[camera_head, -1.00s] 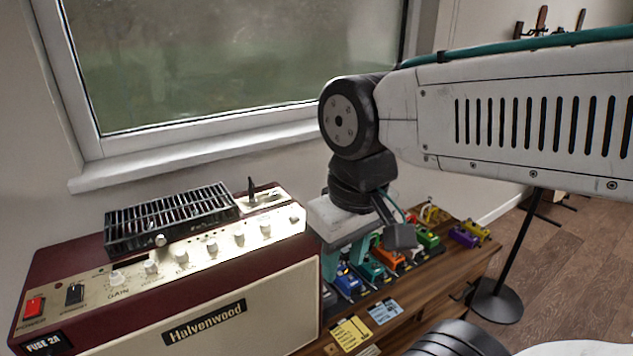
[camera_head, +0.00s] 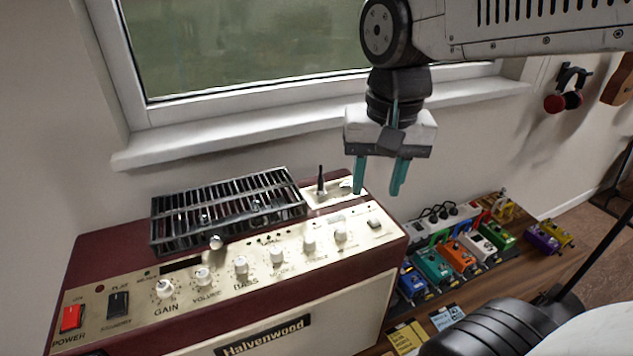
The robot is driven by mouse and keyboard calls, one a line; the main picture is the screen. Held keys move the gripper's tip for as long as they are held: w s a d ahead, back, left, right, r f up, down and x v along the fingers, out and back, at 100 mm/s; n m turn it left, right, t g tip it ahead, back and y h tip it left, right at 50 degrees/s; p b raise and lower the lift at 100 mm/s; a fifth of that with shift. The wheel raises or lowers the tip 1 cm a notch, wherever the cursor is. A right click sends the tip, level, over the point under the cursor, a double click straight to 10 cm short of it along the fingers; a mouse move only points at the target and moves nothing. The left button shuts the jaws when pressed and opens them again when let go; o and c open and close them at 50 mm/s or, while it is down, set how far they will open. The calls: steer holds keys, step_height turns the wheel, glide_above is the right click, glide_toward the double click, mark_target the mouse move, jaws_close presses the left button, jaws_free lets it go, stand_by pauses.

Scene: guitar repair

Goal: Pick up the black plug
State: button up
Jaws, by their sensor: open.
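A white power strip (camera_head: 458,218) stands behind the row of pedals, with several small black plugs (camera_head: 443,211) in it. A thin black upright piece (camera_head: 320,182) stands on the cream plate at the back right of the amplifier top; I cannot tell whether it is a plug or a lever. My gripper (camera_head: 379,190) is open, its two teal fingers pointing down with nothing between them. It hangs above the amplifier's right end, right of the black upright piece and left of the power strip.
The maroon amplifier (camera_head: 340,265) has a black metal grille (camera_head: 225,212) and a row of knobs on top. The window sill (camera_head: 235,135) runs behind.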

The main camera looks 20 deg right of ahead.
mark_target(321, 177)
steer(key=w+m, duration=0.3)
steer(key=w, duration=0.2)
steer(key=w+a+f+m, duration=0.1)
steer(key=w+m, duration=0.2)
steer(key=w, duration=0.2)
steer(key=w+a+m, duration=0.1)
steer(key=w+m, duration=0.3)
steer(key=w, duration=0.1)
steer(key=shift+w+a+f+g, duration=0.15)
steer(key=shift+f+g, duration=0.05)
steer(key=shift+g, duration=0.2)
steer(key=shift+w+f, duration=0.15)
steer(key=shift+f, duration=0.15)
steer(key=f, duration=0.7)
steer(key=shift+s, duration=0.2)
jaws_close()
